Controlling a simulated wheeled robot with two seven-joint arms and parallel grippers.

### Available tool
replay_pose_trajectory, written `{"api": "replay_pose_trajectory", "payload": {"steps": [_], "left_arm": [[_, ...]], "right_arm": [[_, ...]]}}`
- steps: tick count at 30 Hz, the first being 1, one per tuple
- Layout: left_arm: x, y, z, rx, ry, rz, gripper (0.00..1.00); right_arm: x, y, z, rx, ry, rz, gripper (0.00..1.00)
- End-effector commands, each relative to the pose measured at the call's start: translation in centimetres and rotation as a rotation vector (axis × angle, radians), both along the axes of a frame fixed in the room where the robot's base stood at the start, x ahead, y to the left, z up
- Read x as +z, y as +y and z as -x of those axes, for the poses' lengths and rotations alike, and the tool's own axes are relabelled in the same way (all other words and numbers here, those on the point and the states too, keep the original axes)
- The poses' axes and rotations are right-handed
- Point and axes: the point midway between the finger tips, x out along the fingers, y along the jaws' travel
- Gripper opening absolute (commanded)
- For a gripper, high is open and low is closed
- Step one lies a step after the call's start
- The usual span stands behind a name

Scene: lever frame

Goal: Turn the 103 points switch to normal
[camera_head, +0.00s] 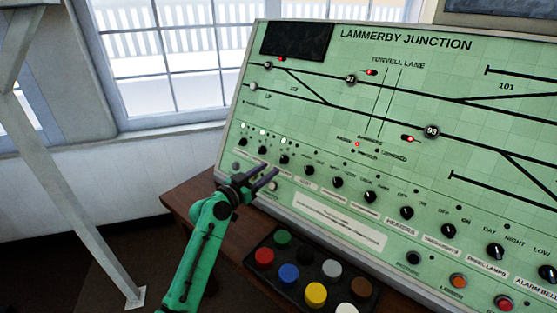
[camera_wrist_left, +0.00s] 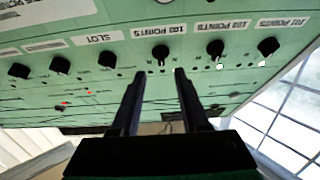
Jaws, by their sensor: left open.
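The 103 points switch is a black rotary knob (camera_wrist_left: 160,53) on the sloping green panel, beside its white 103 POINTS label (camera_wrist_left: 170,31) in the left wrist view. In the head view the knob (camera_head: 284,159) sits in the panel's lower left row. Small letters and a pale mark show by it, but I cannot tell its setting. My left gripper (camera_wrist_left: 159,74) is open and empty; its two dark fingertips point at the knob, one to each side, and appear short of it. In the head view my left gripper (camera_head: 267,176) is over the panel's lower left edge. My right gripper is not in view.
The 102 points knob (camera_wrist_left: 215,48) and 101 points knob (camera_wrist_left: 267,47) are close on one side, the slot knob (camera_wrist_left: 107,60) on the other. A black box of coloured buttons (camera_head: 297,254) stands on the brown desk below the panel. A window is behind.

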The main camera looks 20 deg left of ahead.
Motion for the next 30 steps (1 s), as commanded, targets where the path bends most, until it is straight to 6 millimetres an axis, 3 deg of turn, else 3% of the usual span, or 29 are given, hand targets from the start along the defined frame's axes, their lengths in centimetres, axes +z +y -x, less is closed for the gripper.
{"api": "replay_pose_trajectory", "payload": {"steps": [3, 6, 16, 17, 20, 30], "left_arm": [[0.3, -1.2, -2.8, -0.001, -0.001, 0.004, 0.45], [0.1, -1.7, -4.3, 0.001, 0.0, 0.002, 0.45], [-0.1, -2.2, -5.2, 0.0, 0.001, 0.0, 0.45], [-0.1, -2.2, -5.2, 0.0, 0.001, 0.0, 0.41], [-0.1, -2.2, -5.2, 0.0, 0.001, 0.0, 0.03], [0.0, -2.2, -5.2, 0.006, 0.006, 0.012, 0.0]], "right_arm": [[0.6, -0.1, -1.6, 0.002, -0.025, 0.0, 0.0], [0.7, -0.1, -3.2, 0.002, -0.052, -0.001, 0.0], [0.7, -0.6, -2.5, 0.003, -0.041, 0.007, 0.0], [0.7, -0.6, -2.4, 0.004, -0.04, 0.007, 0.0], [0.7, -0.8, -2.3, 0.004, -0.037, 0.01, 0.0], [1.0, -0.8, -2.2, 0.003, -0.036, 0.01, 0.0]]}}
